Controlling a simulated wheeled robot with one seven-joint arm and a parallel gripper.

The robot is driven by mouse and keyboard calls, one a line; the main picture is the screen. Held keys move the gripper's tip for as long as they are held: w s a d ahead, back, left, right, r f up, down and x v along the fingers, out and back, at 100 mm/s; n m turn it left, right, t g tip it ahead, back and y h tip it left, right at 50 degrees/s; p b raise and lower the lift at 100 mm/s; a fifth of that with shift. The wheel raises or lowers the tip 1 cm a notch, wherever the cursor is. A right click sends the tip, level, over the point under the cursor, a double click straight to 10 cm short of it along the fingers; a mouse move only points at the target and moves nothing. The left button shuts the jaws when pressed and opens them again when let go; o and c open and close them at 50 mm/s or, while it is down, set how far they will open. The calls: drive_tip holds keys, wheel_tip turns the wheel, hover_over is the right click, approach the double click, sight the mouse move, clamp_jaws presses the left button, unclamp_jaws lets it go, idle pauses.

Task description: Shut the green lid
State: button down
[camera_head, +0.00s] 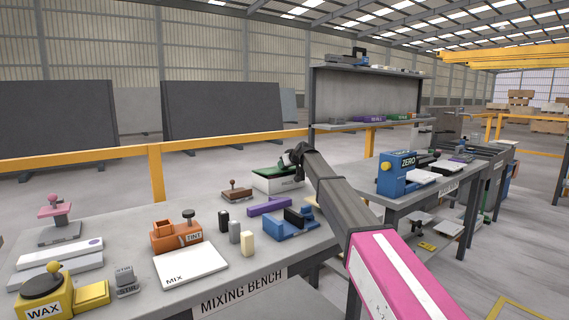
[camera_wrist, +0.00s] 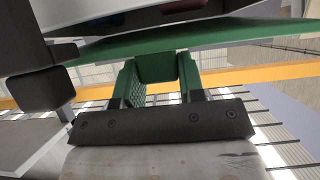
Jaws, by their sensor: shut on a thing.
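The green lid (camera_head: 268,171) belongs to a white box (camera_head: 279,184) at the far edge of the mixing bench. My gripper (camera_head: 297,156) is at the lid's right side, partly hidden by my own wrist. In the wrist view the lid (camera_wrist: 225,37) runs as a green sheet across the top. A green tab (camera_wrist: 156,67) stands between the two fingers of my gripper (camera_wrist: 157,80), which are shut on it. How far the lid stands off the box cannot be told; its hinge is hidden.
The bench (camera_head: 130,225) holds a purple block (camera_head: 268,206), a blue holder (camera_head: 291,226), a brown stamp (camera_head: 236,192), an orange tool (camera_head: 177,234) and a yellow wax pot (camera_head: 45,292). A shelf (camera_head: 365,125) stands behind. A blue machine (camera_head: 397,173) is on the right bench.

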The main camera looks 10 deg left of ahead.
drive_tip(key=shift+s+d+f, duration=0.15)
drive_tip(key=shift+f, duration=0.05)
drive_tip(key=c, duration=1.1)
unclamp_jaws()
drive_tip(key=o, duration=0.4)
drive_tip(key=shift+r, duration=0.1)
